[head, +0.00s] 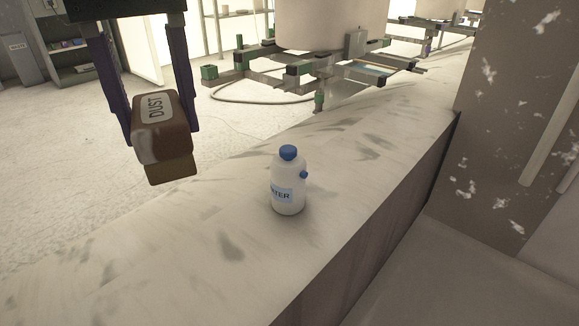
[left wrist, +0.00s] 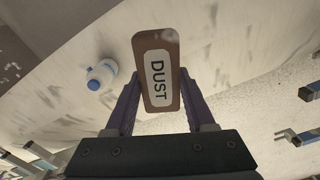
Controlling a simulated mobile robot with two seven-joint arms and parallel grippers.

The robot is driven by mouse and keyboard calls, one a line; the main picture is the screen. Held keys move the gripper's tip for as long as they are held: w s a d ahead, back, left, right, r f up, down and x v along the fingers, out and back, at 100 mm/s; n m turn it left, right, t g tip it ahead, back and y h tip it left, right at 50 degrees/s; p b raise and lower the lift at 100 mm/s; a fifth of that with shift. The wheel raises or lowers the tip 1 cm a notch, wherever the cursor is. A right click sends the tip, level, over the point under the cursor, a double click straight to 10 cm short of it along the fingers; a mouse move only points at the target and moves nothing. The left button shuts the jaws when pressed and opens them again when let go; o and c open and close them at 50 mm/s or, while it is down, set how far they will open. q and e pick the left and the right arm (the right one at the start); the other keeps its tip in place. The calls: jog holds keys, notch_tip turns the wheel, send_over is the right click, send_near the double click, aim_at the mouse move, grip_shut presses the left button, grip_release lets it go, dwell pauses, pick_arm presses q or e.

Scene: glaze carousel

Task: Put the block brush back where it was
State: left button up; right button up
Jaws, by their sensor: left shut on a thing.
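The block brush (head: 162,128) is brown with a white label reading DUST and a tan lower part. My left gripper (head: 160,122) is shut on it, one finger on each side, and holds it in the air at the left of the head view, with its tan part down. In the left wrist view the brush (left wrist: 158,95) sits between the two fingers (left wrist: 157,98), label facing the camera. The spot below the brush is partly hidden by it. My right gripper is not in view.
A white bottle (head: 288,190) with a blue cap stands upright on the pale ledge (head: 190,255), right of the brush. Carousel frames with white cylinders (head: 330,22) stand behind the ledge. A spotted pillar (head: 505,120) rises at the right. The ledge's near left part is clear.

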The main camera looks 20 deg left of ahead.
pick_arm(q)
jog(key=f+b, duration=0.2)
jog(key=f, duration=0.2)
jog(key=f+b, duration=0.2)
jog(key=f, duration=0.3)
jog(key=f+b, duration=0.2)
jog(key=f, duration=0.3)
jog(key=shift+s+a, duration=0.15)
jog(key=shift+s, duration=0.1)
notch_tip(320, 180, down, 5)
jog(key=b, duration=0.3)
jog(key=shift+r, duration=0.15)
jog(key=shift+f, duration=0.2)
jog(key=o, duration=1.3)
jog(key=shift+r, duration=0.1)
